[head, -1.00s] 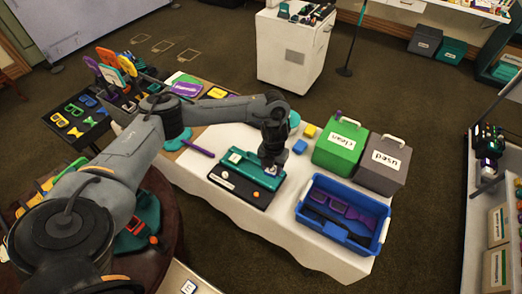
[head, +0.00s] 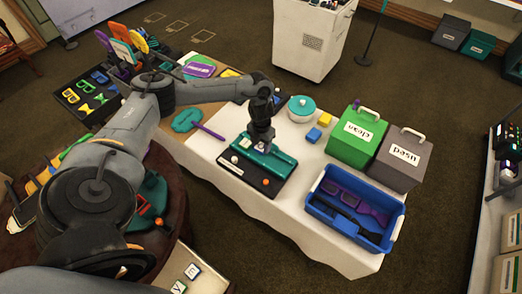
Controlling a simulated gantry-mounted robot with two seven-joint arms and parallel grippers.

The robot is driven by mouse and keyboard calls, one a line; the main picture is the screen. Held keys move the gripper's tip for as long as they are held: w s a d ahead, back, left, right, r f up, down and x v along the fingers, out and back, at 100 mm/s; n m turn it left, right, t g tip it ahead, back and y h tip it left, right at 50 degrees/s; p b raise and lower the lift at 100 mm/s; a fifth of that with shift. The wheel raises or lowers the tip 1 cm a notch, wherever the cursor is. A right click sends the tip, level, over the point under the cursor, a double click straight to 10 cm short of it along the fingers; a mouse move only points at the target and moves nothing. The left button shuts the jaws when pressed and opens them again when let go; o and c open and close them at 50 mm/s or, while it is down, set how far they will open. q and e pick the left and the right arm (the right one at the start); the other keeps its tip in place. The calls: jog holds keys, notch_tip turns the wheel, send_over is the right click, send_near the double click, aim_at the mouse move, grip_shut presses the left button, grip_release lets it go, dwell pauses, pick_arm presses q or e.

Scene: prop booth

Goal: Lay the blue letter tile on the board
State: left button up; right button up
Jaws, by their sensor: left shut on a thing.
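My left gripper (head: 262,147) points down over the teal and black board (head: 284,164) on the white table. It is shut on the letter tile, which is mostly hidden under its fingers, so I cannot tell whether the tile touches the board. A pale tile (head: 245,143) lies on the left part of the board's teal strip. A small white ball and an orange ball (head: 265,182) sit on the black front part. Two more letter tiles (head: 193,270) lie on a pale surface at the bottom edge. My right gripper is not in view.
A blue crate (head: 318,207) with dark and purple items stands right of the board. Behind it are a green box (head: 352,140) and a grey box (head: 400,160). A yellow block (head: 325,119), a blue block (head: 313,135) and a teal-lidded pot (head: 302,107) stand behind the board.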

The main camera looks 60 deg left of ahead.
aim_at(261, 146)
pick_arm(q)
jog(key=shift+f, duration=2.05)
jog(key=shift+a+b, duration=0.1)
jog(key=shift+b, duration=0.2)
jog(key=shift+f, duration=0.15)
jog(key=o, duration=1)
